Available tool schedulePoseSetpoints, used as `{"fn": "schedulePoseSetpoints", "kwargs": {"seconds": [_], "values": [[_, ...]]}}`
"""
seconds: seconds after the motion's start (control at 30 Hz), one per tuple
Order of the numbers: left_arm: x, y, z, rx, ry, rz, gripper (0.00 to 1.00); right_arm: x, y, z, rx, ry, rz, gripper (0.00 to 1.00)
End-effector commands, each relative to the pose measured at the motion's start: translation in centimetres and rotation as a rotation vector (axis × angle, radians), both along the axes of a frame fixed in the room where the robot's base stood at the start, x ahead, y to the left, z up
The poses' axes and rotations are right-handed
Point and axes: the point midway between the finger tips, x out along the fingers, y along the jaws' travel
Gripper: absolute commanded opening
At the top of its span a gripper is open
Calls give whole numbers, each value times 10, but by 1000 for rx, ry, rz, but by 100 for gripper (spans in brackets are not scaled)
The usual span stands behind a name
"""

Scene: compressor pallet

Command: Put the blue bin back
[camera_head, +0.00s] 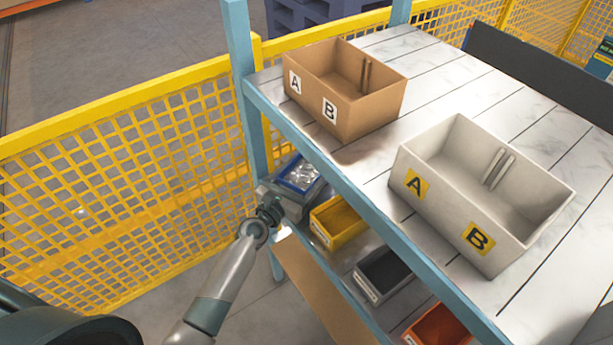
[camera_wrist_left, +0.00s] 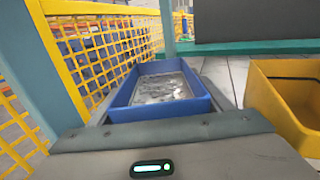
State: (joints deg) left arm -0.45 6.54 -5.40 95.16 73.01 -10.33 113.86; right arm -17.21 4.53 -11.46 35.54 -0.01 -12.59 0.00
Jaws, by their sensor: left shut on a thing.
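The blue bin (camera_head: 293,186) is at the left end of the lower shelf, under the worktop, with shiny, clear-looking contents inside. In the left wrist view the blue bin (camera_wrist_left: 160,108) is straight ahead, looks level, and its contents show. My left gripper (camera_head: 270,197) is at its near side, shut on the bin. The fingertips are hard to make out, and I cannot tell whether the bin rests on the shelf or is held just above it. My right gripper is not in view.
A yellow bin (camera_head: 339,222) is close to the right of the blue bin, then a grey bin (camera_head: 383,275) and an orange bin (camera_head: 437,325). A blue post (camera_head: 243,85) and yellow mesh fence (camera_head: 110,180) are close on the left. Cardboard (camera_head: 345,110) and white (camera_head: 455,205) boxes stand above.

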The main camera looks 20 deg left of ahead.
Motion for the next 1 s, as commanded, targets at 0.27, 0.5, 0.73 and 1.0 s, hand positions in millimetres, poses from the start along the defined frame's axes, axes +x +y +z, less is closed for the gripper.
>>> {"fn": "schedulePoseSetpoints", "kwargs": {"seconds": [0.27,0.5,0.73,1.0], "values": [[1,0,0,0,-4,0,21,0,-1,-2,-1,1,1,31],[1,0,-4,0,-4,0,21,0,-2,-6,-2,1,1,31],[0,0,-5,1,0,0,90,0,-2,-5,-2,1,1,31],[0,0,-3,1,0,0,90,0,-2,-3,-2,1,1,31]]}}
